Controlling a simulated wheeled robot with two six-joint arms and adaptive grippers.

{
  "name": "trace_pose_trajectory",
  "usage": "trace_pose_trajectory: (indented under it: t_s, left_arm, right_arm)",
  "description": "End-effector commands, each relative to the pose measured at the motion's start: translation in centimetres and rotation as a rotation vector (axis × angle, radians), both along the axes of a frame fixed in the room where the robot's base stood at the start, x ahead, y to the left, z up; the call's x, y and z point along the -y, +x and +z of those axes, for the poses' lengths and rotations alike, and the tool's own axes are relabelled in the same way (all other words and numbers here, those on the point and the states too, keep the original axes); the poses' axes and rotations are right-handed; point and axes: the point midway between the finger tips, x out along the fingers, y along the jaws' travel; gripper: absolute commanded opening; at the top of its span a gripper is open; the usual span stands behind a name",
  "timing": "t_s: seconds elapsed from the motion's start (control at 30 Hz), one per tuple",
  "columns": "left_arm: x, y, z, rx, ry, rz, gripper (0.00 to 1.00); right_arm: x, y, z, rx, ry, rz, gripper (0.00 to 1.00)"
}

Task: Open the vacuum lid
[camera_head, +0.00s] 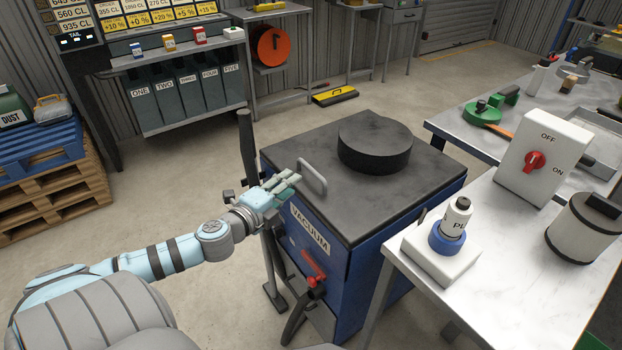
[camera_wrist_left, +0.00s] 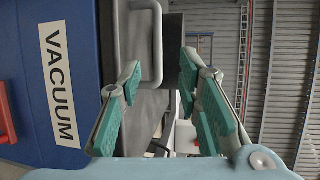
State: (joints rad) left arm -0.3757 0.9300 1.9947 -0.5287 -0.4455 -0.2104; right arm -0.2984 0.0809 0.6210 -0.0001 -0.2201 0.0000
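The vacuum is a blue box (camera_head: 345,285) with a "VACUUM" label, which also shows in the left wrist view (camera_wrist_left: 59,85). Its dark flat lid (camera_head: 265,172) lies down on top, closed. A grey loop handle (camera_head: 318,180) stands at the lid's front left edge. My left gripper (camera_head: 290,184) is just left of this handle. In the left wrist view the two teal-padded fingers (camera_wrist_left: 160,85) are spread apart. The handle (camera_wrist_left: 157,45) shows just beyond the fingertips, its outer bar lined up between them; I cannot tell whether it touches. My right gripper is out of view.
A thick black disc (camera_head: 375,143) rests on the lid. A metal table (camera_head: 500,270) stands close on the right, with a red-knobbed switch box (camera_head: 543,157). A dark post (camera_head: 248,150) rises at the vacuum's left. Open floor lies left of it.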

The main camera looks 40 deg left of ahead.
Motion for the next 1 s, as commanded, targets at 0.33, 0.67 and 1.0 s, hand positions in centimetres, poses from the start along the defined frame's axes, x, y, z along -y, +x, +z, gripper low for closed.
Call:
trace_pose_trajectory:
  t_s: [0.33, 0.67, 1.0]
  left_arm:
    - [-0.9, 7.8, -1.8, 0.005, -0.012, 0.006, 0.31]
    - [-1.2, 10.8, -2.1, 0.0, -0.006, 0.002, 0.31]
    - [-1.2, 10.8, -2.1, -0.001, -0.005, 0.002, 0.09]
  right_arm:
    - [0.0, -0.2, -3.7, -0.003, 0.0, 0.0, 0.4]
    - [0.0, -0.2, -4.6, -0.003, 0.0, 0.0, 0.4]
    - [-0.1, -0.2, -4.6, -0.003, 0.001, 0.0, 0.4]
